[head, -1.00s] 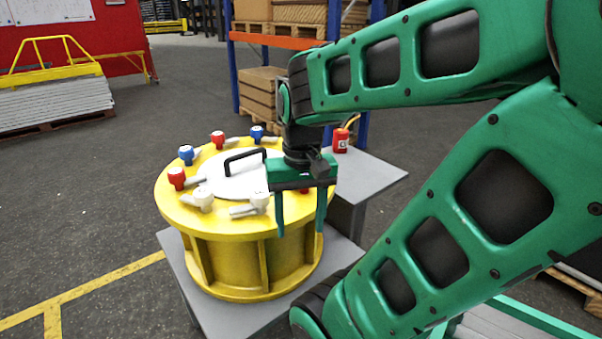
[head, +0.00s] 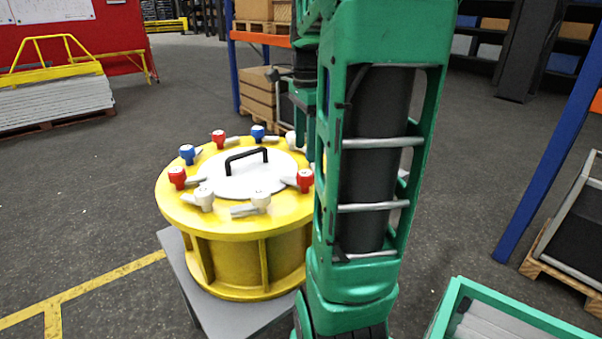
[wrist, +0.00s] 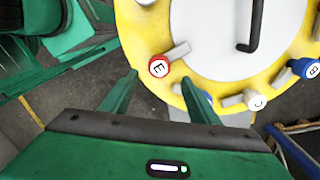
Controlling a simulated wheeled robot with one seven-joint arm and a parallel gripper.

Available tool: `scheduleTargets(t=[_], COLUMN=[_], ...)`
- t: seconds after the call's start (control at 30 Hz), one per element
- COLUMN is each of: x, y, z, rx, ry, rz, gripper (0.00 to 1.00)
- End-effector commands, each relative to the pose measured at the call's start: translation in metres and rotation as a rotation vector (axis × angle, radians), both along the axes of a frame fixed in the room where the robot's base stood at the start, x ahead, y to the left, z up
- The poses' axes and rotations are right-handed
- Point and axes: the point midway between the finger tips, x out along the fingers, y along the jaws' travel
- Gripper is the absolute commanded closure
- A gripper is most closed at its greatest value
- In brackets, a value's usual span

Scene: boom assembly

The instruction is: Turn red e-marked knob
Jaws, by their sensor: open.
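The red knob marked E (wrist: 159,66) sits on the yellow rim of the round drum (wrist: 137,35) in the wrist view, with its pale lever pointing up and right. My gripper (wrist: 160,77) is open, its fingertips on either side of and slightly below the knob in the picture. No contact shows. In the head view a red knob (head: 305,178) at the drum's right side, beside my arm, appears to be this one; its letter is unreadable there. My gripper is mostly hidden behind my arm in that view.
A white J knob (wrist: 256,101) and a blue B knob (wrist: 306,68) stand along the rim; another blue knob is partly hidden by my right finger. A black handle (head: 246,158) rises from the white lid (head: 245,182). The drum stands on a grey table (head: 215,300).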

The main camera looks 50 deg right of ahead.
Motion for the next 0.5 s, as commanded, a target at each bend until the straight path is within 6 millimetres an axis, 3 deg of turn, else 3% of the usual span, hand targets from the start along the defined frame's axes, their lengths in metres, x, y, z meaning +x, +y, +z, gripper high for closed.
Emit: scheduleTargets(t=[0.3, 0.5], x=[-0.001, -0.001], y=[0.000, 0.000], z=[-0.057, -0.078], rx=[0.002, 0.001], ry=[0.003, 0.002], rz=[-0.001, 0.000], gripper=[0.45, 0.45])
